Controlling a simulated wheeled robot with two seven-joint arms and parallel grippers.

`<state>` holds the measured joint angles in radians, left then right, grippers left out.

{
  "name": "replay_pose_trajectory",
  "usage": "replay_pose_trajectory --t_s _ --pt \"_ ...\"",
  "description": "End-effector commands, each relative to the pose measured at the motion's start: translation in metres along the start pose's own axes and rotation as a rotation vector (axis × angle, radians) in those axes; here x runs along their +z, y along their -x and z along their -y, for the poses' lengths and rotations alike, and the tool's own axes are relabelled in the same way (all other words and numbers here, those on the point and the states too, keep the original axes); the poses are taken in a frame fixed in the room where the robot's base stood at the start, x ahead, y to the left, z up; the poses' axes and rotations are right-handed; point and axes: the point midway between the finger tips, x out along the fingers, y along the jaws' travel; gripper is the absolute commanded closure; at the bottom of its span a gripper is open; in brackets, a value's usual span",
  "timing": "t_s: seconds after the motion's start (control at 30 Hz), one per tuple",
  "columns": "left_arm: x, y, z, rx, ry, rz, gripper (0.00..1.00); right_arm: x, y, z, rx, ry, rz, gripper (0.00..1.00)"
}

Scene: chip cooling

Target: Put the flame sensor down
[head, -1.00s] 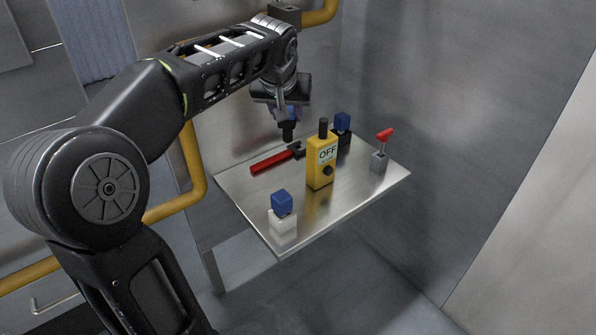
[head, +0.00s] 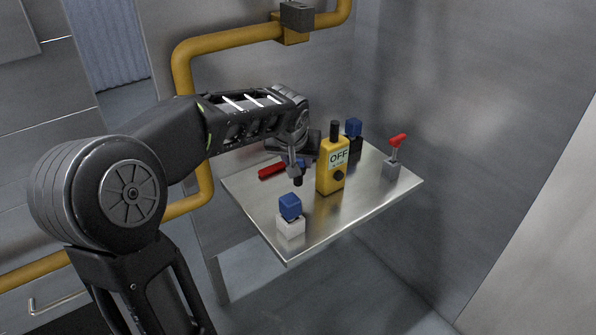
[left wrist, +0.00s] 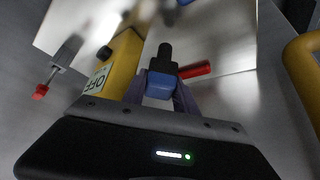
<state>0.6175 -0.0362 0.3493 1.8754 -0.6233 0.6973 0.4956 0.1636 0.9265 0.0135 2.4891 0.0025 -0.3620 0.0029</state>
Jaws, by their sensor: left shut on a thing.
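The flame sensor, a small piece with a blue block and a black stub (head: 299,181), is between the fingers of my left gripper (head: 298,171). In the left wrist view its blue block (left wrist: 160,86) sits between the two shut fingers, with the black stub pointing away from the gripper. It hangs upright, stub down, low over the metal table (head: 262,205), just left of the yellow box. I cannot tell whether the stub touches the table. My right gripper is not in view.
The yellow box marked OFF (head: 331,172) stands close to my left gripper. A blue-and-white block (head: 290,216) is at the front, a blue-and-black one (head: 354,138) behind. A red-handled lever (head: 394,158) is right, a red tool (head: 271,170) left. The table's front right is bare.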

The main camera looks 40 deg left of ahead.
Motion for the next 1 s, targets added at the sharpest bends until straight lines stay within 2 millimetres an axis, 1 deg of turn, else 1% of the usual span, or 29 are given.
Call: replay_pose_trajectory --t_s 0.03,0.1,0.2,0.47,0.63,0.67,0.9,1.0 --pt "0.007 -0.011 0.000 0.000 0.000 0.003 1.00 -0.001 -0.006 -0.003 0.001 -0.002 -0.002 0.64" --pt "0.013 -0.020 0.001 -0.001 0.002 0.003 1.00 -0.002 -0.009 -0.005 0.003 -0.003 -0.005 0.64" --pt "0.018 -0.027 0.000 0.000 0.000 0.001 1.00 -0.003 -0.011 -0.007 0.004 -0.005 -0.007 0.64" --pt "0.017 -0.027 0.000 0.000 0.001 0.000 1.00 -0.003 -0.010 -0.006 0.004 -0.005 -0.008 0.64" --pt "0.020 -0.031 0.000 0.000 0.001 0.000 1.00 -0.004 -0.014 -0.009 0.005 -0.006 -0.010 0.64" --pt "0.019 -0.029 0.000 0.000 0.001 0.000 0.63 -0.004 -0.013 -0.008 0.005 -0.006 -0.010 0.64" --pt "0.019 -0.029 0.000 0.000 0.001 0.000 0.44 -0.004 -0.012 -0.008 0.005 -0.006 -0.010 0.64" --pt "0.019 -0.029 0.000 0.000 0.001 0.000 0.44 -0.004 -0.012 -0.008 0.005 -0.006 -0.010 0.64"
